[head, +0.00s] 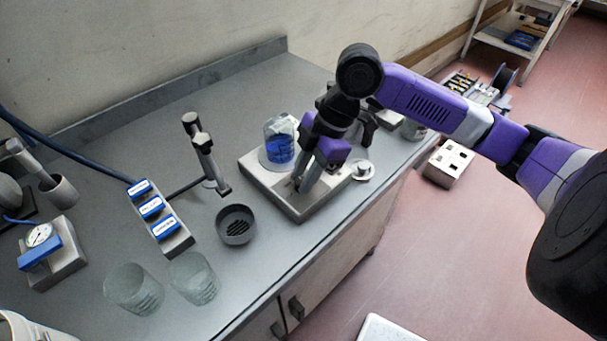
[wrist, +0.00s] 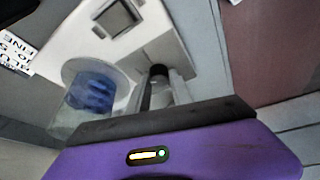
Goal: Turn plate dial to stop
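The plate (head: 252,170) is a pale grey box on the bench, with a beaker of blue liquid (head: 281,143) standing on its round top. In the wrist view the plate (wrist: 65,40) fills the upper part and the beaker (wrist: 85,100) is at left. My gripper (head: 304,188) points down over the plate's right part, beside the beaker. In the wrist view a small dark dial (wrist: 158,71) shows between the tips of my gripper (wrist: 160,86). The fingers are apart, one on each side of it; contact is unclear. My gripper hides the dial in the head view.
A dark round cup with a slotted bottom (head: 236,226), two clear glasses (head: 133,290) and a block with blue labels (head: 166,222) stand left of the plate. A small white lidded item (head: 363,170) is close at right. The bench's front edge runs near the plate.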

